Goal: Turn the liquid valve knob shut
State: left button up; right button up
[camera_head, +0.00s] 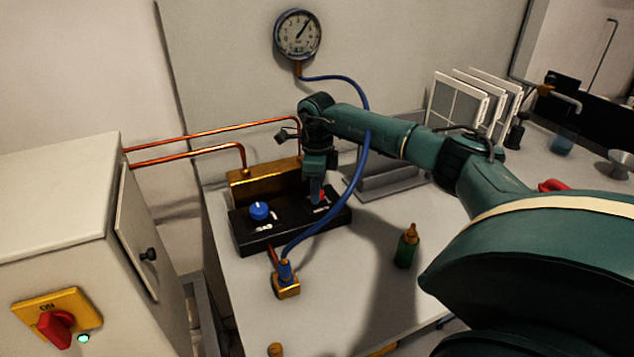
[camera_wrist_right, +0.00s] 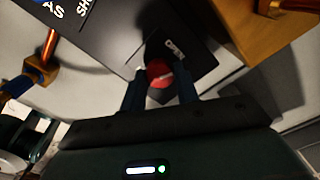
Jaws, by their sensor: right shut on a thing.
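A black valve box (camera_head: 262,238) stands on the bench with a blue knob (camera_head: 259,211) on its left and a red knob (camera_head: 323,188) on its right. In the right wrist view the red knob (camera_wrist_right: 160,72) sits between the two dark fingers of my right gripper (camera_wrist_right: 160,88), which is shut on it. In the head view my right gripper (camera_head: 316,190) comes down onto the box from above and hides most of the red knob. My left gripper is not in view.
A pressure gauge (camera_head: 298,35) hangs on the back panel. A blue hose (camera_head: 352,186) loops from it, close by my right arm, to a brass fitting (camera_head: 286,287). A green bottle (camera_head: 405,250) stands right of the box. A cabinet (camera_head: 62,220) stands at left.

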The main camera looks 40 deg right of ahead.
jog(key=m+p, duration=0.1)
jog(key=m, duration=0.2)
jog(key=shift+r, duration=0.15)
jog(key=shift+m+p, duration=0.45)
jog(key=shift+m, duration=0.45)
jog(key=shift+m+p, duration=0.4)
jog(key=shift+m, duration=0.5)
jog(key=m+p, duration=0.1)
jog(key=m, duration=0.2)
jog(key=shift+m+p, duration=0.55)
jog(key=shift+m, duration=0.65)
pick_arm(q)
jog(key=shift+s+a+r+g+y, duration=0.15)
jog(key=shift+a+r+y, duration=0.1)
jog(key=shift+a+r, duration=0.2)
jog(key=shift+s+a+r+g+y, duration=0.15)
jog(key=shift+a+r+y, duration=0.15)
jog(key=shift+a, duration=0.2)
pick_arm(e)
jog(key=shift+m, duration=0.6)
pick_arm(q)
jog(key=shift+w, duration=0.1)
pick_arm(e)
jog(key=shift+w, duration=0.1)
jog(key=o, duration=1)
jog(key=shift+c, duration=0.2)
